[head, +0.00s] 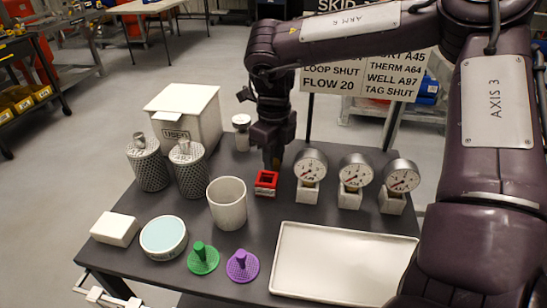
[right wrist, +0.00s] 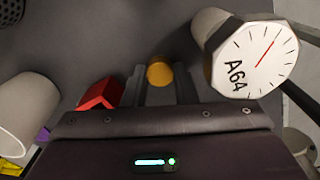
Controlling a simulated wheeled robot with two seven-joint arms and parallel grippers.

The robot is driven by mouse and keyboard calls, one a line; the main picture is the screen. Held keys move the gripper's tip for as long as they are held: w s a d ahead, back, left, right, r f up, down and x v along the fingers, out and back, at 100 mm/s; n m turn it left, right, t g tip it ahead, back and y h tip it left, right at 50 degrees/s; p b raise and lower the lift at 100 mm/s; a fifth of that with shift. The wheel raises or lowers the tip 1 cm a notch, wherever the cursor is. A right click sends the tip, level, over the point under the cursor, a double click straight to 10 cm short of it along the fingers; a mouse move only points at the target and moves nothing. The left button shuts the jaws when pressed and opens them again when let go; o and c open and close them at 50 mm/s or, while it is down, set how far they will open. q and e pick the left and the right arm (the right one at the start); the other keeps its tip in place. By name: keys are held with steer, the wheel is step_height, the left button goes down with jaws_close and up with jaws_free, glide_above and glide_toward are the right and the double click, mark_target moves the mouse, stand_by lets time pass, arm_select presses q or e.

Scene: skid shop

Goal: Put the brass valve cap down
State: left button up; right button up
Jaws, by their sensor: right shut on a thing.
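The brass valve cap (right wrist: 160,72) shows as a round yellow disc between the two fingers in the right wrist view. My right gripper (right wrist: 160,85) is shut on it. In the head view the right gripper (head: 272,158) points down over the dark table, just behind a small red square holder (head: 266,181); the cap cannot be made out clearly there. The red holder also shows left of the fingers in the right wrist view (right wrist: 101,93). Whether the cap touches the table cannot be told. My left gripper is not in view.
Three gauges on white blocks, the nearest (head: 310,168) close to the gripper, stand to its right. A white cup (head: 227,203) stands front left, with mesh canisters (head: 148,163) beyond. A white tray (head: 300,283), green (head: 203,260) and purple (head: 242,266) pegged discs lie in front.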

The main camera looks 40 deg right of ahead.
steer(key=shift+f, duration=0.1)
steer(key=o, duration=0.8)
steer(key=shift+c, duration=0.2)
